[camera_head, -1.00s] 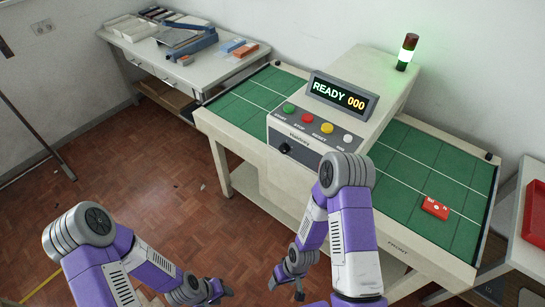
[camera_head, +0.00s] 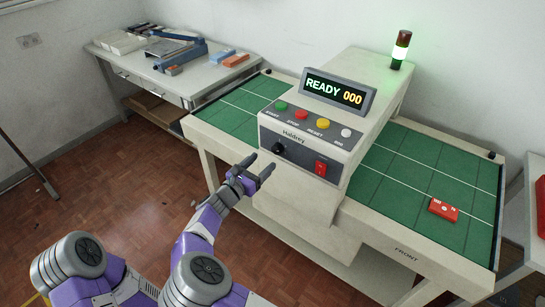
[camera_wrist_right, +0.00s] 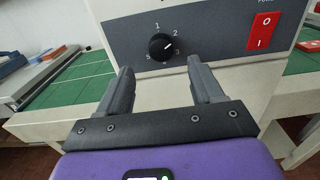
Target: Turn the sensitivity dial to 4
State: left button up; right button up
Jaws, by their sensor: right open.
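The sensitivity dial is a round black knob (camera_head: 278,149) on the dark front panel of the Haldrey machine, left of the red power switch. In the right wrist view the dial (camera_wrist_right: 161,46) is ringed by numbers, with 1, 2, 3 and 5 showing. My right gripper (camera_head: 258,165) is open and empty, just in front of and below the dial. In the wrist view its two fingers (camera_wrist_right: 159,68) point at the panel, on either side below the dial, apparently apart from it. My left gripper is out of view.
A red rocker switch (camera_head: 321,168) sits right of the dial. Coloured buttons (camera_head: 323,124) line the sloped top below a display (camera_head: 338,91) reading READY 000. The light tower (camera_head: 401,50) glows green. A red block (camera_head: 443,209) lies on the green table top (camera_head: 385,180).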

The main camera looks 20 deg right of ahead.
aim_at(275, 151)
jog(key=b+x, duration=0.1)
jog(key=x, duration=0.5)
jog(key=shift+w+d+f, duration=0.15)
jog(key=shift+d, duration=0.15)
jog(key=c, duration=1)
jog(key=shift+c, duration=0.2)
